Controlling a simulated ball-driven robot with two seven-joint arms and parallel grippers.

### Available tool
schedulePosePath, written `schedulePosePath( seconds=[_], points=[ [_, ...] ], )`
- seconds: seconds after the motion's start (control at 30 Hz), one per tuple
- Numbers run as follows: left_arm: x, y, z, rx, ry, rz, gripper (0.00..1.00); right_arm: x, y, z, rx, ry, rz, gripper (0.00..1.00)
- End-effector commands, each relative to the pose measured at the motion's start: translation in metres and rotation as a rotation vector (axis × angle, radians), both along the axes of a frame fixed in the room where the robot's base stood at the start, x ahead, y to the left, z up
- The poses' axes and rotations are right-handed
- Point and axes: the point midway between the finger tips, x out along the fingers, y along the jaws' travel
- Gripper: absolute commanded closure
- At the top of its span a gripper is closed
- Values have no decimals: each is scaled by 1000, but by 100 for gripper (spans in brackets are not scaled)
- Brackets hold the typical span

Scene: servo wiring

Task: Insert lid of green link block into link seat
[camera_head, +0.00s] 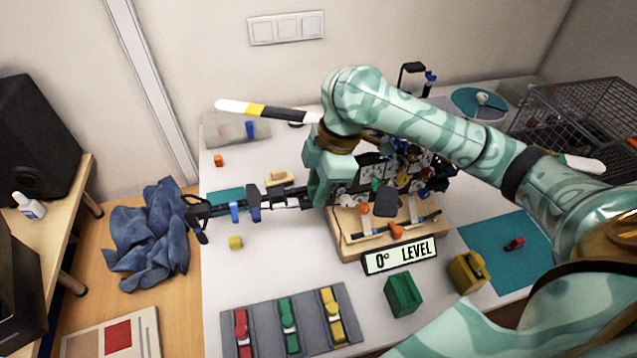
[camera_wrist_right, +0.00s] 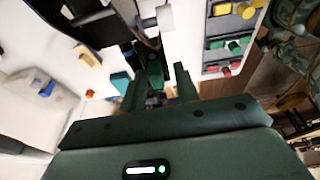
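My right gripper (camera_head: 318,192) reaches down to the black jointed arm (camera_head: 270,200) beside the wooden stand; its fingertips are hard to make out in the head view. In the right wrist view its two fingers (camera_wrist_right: 158,82) are spread apart. A dark green piece (camera_wrist_right: 155,72) shows between them, with gaps visible at its sides. I cannot tell whether this is the lid of the green link block; the link seat is not clearly visible. A green block (camera_head: 403,295) stands on the table in front of the stand. My left gripper is not in view.
The wooden stand (camera_head: 345,245) carries a crowded mechanism and a "0° LEVEL" sign (camera_head: 400,256). A grey tray (camera_head: 262,322) holds red, green and yellow pieces. A yellow block (camera_head: 467,271) stands right of the green block. A wire basket (camera_head: 575,115) stands back right.

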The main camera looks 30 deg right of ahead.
Motion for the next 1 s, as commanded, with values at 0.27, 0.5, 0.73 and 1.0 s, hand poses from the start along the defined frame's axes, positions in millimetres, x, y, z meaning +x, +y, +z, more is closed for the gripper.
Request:
schedulePosePath(
  seconds=[0.27, 0.5, 0.73, 1.0],
  points=[
    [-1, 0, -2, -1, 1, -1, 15, -2, -2, -9, -12, 17, -4, 66],
    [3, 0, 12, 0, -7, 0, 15, -2, -9, 29, -13, 6, -6, 66],
    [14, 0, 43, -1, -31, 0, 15, -6, -22, 88, -9, 3, -5, 66],
    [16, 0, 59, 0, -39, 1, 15, -9, -31, 120, -6, 6, -2, 66]
  ],
)
